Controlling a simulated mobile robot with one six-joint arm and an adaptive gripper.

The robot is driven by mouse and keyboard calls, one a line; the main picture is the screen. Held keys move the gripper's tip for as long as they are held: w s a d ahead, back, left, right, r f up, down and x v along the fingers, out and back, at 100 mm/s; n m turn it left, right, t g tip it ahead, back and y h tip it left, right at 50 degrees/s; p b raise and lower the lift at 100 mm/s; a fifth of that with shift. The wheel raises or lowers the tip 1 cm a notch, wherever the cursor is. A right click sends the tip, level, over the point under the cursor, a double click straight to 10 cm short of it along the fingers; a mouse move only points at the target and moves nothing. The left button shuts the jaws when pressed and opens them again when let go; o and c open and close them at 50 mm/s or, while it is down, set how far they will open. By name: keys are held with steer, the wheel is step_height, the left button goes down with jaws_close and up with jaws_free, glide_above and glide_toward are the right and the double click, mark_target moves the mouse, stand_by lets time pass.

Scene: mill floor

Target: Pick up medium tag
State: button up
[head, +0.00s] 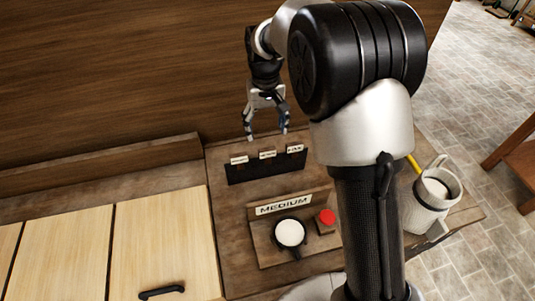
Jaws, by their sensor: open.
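Three small white tags stand in a row in a black holder (266,171) on the wooden bench: a left tag (239,160), a middle tag (267,155) and a right tag (295,149). Their lettering is too small to read surely, so I cannot tell which is the medium tag. A larger plate reading MEDIUM (283,204) is on a wooden stand in front of them. My gripper (266,135) is open and empty, pointing down, and appears just above or behind the middle tag. Its exact height over the tags is unclear.
Below the MEDIUM plate are a round white-topped dish (290,233) and a red button (327,217). A pale jug (436,190) stands at the right, partly near my arm. Wooden panels with a black handle (161,292) lie left. A wooden wall rises behind.

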mark_target(267, 149)
steer(key=f+b, duration=0.2)
steer(key=f, duration=0.3)
steer(key=f+b, duration=0.2)
steer(key=f, duration=0.4)
steer(key=shift+w+d+f, duration=0.1)
steer(key=shift+d, duration=0.1)
steer(key=shift+c, duration=0.6)
steer(key=c, duration=0.8)
steer(key=shift+c, duration=0.2)
